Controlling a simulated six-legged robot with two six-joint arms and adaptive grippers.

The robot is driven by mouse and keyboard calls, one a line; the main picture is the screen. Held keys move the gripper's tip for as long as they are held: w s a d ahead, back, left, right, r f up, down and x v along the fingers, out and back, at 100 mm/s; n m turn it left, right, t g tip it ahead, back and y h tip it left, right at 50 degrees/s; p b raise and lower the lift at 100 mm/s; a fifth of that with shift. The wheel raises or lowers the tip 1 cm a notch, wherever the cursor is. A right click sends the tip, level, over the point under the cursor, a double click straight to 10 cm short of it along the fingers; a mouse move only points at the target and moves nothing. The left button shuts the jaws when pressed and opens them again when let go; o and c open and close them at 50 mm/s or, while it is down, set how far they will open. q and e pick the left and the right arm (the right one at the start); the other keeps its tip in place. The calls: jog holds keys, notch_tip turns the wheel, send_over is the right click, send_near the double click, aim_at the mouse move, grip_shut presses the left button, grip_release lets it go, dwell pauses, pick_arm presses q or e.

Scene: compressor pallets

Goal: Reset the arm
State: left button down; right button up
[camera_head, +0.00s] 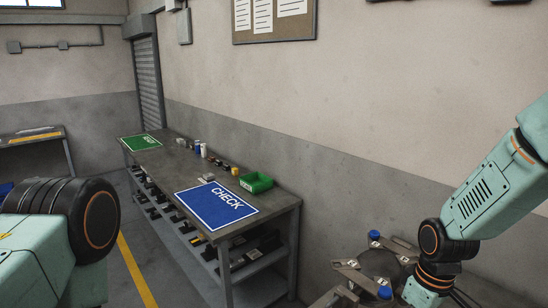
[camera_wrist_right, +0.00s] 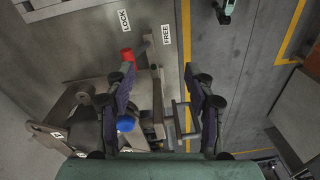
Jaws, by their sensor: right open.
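My right arm (camera_head: 485,195) comes in from the right in the head view and bends down over the compressor pallet; its gripper is cut off by the bottom edge there. In the right wrist view my right gripper (camera_wrist_right: 159,70) is open, its two dark fingers spread apart with nothing gripped. Below and between the fingers is metal fixture hardware with a red knob (camera_wrist_right: 127,54) and a blue knob (camera_wrist_right: 126,123). My left arm (camera_head: 50,235) shows at the lower left of the head view; its gripper is out of view.
A workbench (camera_head: 285,203) stands along the wall with a blue CHECK mat (camera_head: 215,203), a green mat (camera_head: 141,142) and a green bin (camera_head: 256,182). Blue-capped fixture parts (camera_head: 374,235) lie near my right arm. LOCK (camera_wrist_right: 123,20) and FREE (camera_wrist_right: 166,35) labels mark the floor-side surface.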

jog(key=s+a+f+m, duration=0.2)
jog(key=s+f, duration=0.3)
jog(key=f, duration=0.3)
jog(key=s+a+f+m, duration=0.15)
jog(key=s+f, duration=0.25)
jog(key=s, duration=0.7)
jog(key=s+a+f+m, duration=0.1)
jog(key=s+f+m, duration=0.25)
jog(key=s, duration=0.85)
pick_arm(q)
notch_tip(320, 180, down, 24)
jog(key=b, duration=2.4)
jog(key=shift+w, duration=0.25)
pick_arm(e)
notch_tip(320, 180, down, 25)
jog(key=w, duration=0.1)
jog(key=shift+d+r+h, duration=0.2)
jog(key=shift+d+h, duration=0.05)
jog(key=shift+h, duration=0.05)
pick_arm(q)
jog(key=shift+d, duration=0.1)
